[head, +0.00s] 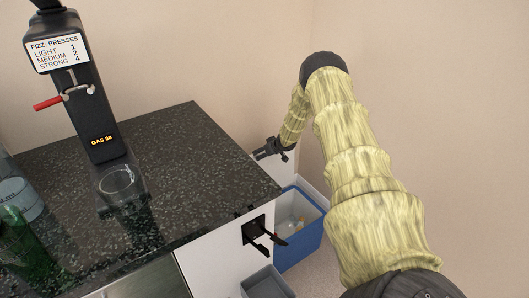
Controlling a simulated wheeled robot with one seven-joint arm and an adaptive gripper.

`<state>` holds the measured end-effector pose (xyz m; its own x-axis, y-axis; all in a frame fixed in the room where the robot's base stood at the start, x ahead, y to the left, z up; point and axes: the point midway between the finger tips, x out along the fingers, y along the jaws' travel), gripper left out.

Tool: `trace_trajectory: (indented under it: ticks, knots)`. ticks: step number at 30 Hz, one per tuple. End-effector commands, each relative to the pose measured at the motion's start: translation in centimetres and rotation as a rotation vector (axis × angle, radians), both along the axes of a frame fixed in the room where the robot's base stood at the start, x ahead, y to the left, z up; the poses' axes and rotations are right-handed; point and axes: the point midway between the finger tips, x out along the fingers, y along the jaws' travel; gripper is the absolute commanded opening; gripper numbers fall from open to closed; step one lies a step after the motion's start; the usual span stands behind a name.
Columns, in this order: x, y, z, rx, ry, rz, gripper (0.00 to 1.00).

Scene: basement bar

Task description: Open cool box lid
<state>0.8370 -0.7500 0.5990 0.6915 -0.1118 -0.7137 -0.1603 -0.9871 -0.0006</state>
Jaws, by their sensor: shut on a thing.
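The blue cool box (303,246) stands on the floor beyond the right end of the counter. Its top is open to view, and a few small items show inside its pale interior. Its white lid (284,168) appears raised, standing up at the back of the box and partly hidden by the counter and my arm. My gripper (262,153) is at the lid's upper part, just past the counter corner, and is shut on it. The exact contact is small and hard to make out.
The dark speckled counter (190,150) fills the left. On it stand a black fizz machine (85,100), a clear glass (117,181) and a green bottle (22,240). A black fitting (254,231) juts from the counter's white end above a grey bin (266,284). Walls close in behind.

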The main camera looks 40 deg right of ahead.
Motion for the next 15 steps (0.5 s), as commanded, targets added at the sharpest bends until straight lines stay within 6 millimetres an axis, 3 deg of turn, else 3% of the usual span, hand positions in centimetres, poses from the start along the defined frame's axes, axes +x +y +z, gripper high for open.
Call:
trace_trajectory:
  ticks: [11,12,15]
  knots:
    - [0.09,0.24,-0.38,-0.001,0.006,0.002,0.37]
    - [0.10,0.24,-0.36,-0.001,0.006,0.002,0.84]
    - [0.14,0.21,-0.28,-0.001,0.005,0.002,1.00]
